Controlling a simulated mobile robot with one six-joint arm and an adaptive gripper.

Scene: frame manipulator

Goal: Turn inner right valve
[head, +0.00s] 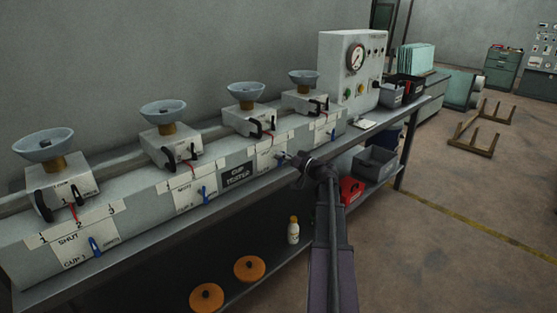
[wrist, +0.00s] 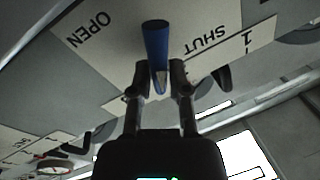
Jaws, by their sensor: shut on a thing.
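The inner right valve has a blue lever handle (wrist: 156,42), seen in the wrist view against a white label with OPEN on one side and SHUT on the other. The handle points up in that view, between the two words. My gripper (wrist: 160,72) has its two dark fingers closed on either side of the handle's lower part. In the head view my gripper (head: 298,163) reaches the front of the grey bench unit at the third station from the left, where the handle is mostly hidden.
Other blue levers are at the far-left station (head: 95,246), the second station (head: 204,194) and the far-right station (head: 333,133). A gauge box (head: 345,75) stands at the bench's far end. Below are a white bottle (head: 293,231) and orange discs (head: 249,268).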

